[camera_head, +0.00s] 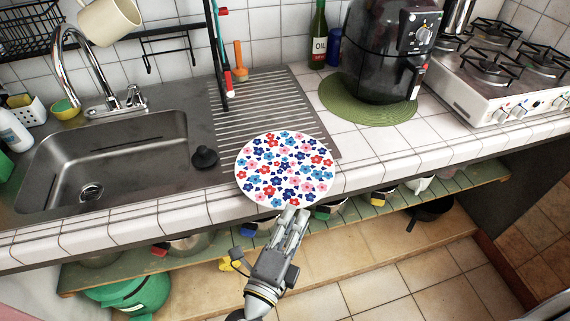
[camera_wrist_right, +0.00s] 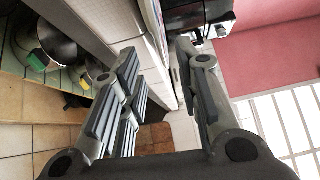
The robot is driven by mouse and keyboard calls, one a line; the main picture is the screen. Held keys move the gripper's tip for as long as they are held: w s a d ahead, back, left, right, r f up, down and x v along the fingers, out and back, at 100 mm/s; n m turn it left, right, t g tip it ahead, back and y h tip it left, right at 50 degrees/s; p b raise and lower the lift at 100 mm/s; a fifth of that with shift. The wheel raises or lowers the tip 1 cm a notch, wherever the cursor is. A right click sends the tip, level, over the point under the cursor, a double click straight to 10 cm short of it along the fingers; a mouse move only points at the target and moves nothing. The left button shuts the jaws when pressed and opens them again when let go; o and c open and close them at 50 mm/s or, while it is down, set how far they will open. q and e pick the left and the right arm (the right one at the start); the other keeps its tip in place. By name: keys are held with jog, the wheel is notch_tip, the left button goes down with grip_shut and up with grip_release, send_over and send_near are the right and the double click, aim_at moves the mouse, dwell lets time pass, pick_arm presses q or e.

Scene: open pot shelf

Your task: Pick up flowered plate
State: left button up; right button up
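The flowered plate (camera_head: 285,168) is round and white with red, pink and blue flowers. In the head view it is at the counter's front edge, over the front of the drainboard. My right gripper (camera_head: 292,211) reaches up from below, its fingertips at the plate's near rim. In the right wrist view its fingers (camera_wrist_right: 158,62) are apart, with a clear gap between them. A pale, thin edge shows beyond the fingertips; I cannot tell if it is the plate. Whether the fingers touch the rim is also unclear. My left gripper is not in view.
A steel sink (camera_head: 105,165) with a faucet (camera_head: 75,60) lies left of the plate, a black stopper (camera_head: 204,157) beside it. An air fryer (camera_head: 385,50) stands on a green mat (camera_head: 340,103). A stove (camera_head: 500,85) is at right. A shelf with pots runs below the counter.

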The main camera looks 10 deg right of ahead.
aim_at(303, 201)
jog(key=x, duration=0.1)
jog(key=p+x, duration=0.1)
jog(key=x, duration=0.1)
jog(key=p+x, duration=0.1)
jog(key=x, duration=0.1)
jog(key=shift+r, duration=0.3)
jog(key=shift+w+d+f, duration=0.1)
jog(key=shift+w+d, duration=0.15)
jog(key=shift+a, duration=0.1)
jog(key=shift+c, duration=0.3)
grip_shut()
